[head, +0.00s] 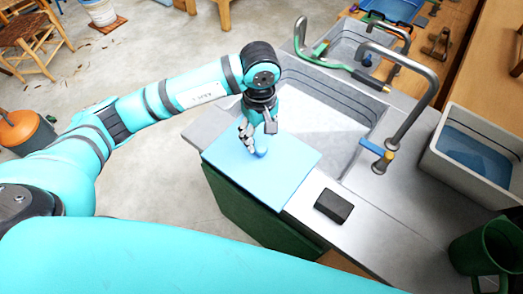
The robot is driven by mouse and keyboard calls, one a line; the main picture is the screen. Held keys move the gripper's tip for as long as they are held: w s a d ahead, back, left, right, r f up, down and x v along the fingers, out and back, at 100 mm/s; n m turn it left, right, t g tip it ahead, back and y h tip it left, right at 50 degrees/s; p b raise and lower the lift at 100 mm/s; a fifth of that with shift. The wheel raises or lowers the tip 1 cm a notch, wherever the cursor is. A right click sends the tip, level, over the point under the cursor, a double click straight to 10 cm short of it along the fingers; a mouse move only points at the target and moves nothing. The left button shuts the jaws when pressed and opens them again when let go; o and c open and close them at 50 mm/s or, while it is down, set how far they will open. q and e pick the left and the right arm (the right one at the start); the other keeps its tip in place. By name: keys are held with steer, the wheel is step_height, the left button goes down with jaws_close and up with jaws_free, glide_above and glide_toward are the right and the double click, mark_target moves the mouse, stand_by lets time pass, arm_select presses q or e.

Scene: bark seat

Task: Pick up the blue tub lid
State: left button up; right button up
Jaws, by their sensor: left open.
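The blue tub lid (285,172) looks like a flat, light blue square panel. It lies at the left corner of the grey sink counter, over a dark green side. A small rounded blue piece, perhaps its knob, shows near the gripper tips. My left gripper (255,140) is open and points down at the upper part of the lid. The fingers overlap the blue piece in the picture; I cannot tell whether they touch it. My right gripper is not in view.
A sink basin (352,150) is beside the lid, with curved metal taps (432,85) behind. A dark block (333,206) lies on the counter. A pale tub of blue liquid (430,165) and a green mug (484,252) stand at right.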

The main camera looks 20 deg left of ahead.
mark_target(262, 148)
arm_select(q)
step_height(262, 148, down, 2)
steer(key=shift+s+d+f, duration=0.1)
steer(key=shift+f+p, duration=0.25)
steer(key=shift+p, duration=0.35)
step_height(262, 148, down, 4)
steer(key=shift+d+r+p, duration=0.15)
steer(key=shift+p, duration=0.7)
steer(key=shift+f, duration=0.4)
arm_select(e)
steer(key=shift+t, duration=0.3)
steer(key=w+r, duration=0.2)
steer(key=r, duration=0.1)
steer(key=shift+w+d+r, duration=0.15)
arm_select(q)
steer(key=c, duration=0.7)
jaws_close()
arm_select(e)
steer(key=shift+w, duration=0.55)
